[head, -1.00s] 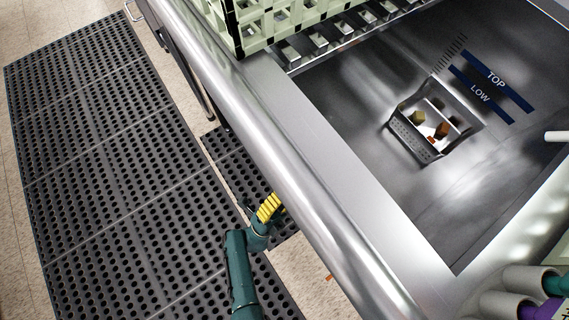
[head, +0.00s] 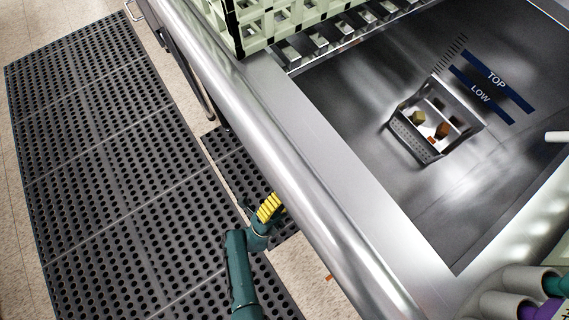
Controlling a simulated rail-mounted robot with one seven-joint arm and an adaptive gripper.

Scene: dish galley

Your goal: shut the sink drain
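The steel sink (head: 400,195) fills the right half of the head view. The drain itself is not identifiable; a perforated scrap basket (head: 412,140) with several brown and orange bits sits in the basin. My teal arm (head: 240,265) reaches up from the bottom edge beside the sink's rounded front rim (head: 290,170). A yellow ribbed part (head: 268,208) at its end goes behind that rim. My gripper is hidden, apparently below the rim. A small orange-red piece (head: 330,278) shows under the rim, too small to identify.
Pale green dish rack (head: 250,28) stands at the back left of the sink. Blue TOP and LOW marks (head: 490,85) are on the basin. Several cups (head: 505,303) lie at bottom right. A black perforated mat (head: 110,170) covers the floor at left.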

